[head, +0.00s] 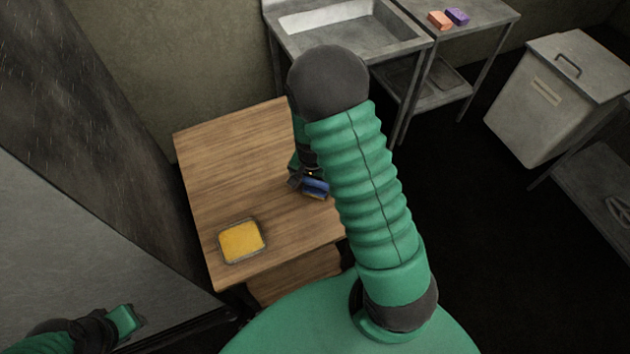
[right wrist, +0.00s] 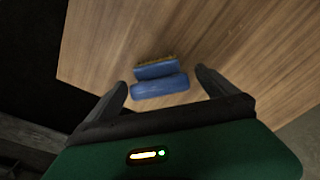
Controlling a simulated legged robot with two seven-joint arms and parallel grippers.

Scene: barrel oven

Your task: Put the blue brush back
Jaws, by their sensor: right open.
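The blue brush (head: 316,188) is at the right side of the wooden table, partly hidden by my right arm. In the right wrist view the blue brush (right wrist: 160,87) shows a blue body with yellowish bristles along its far side, over the wood. My right gripper (head: 304,183) is at the brush. In the wrist view its open fingers (right wrist: 161,82) stand on either side of the brush, with gaps showing. My left gripper (head: 125,320) is at the bottom left, away from the table; its fingers are not clear.
A tray with yellow contents (head: 241,241) sits at the near left of the wooden table (head: 215,165). Behind are a metal sink (head: 385,45) and a side table with an orange block (head: 440,20) and a purple block (head: 458,16). A grey lidded bin (head: 535,110) stands right.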

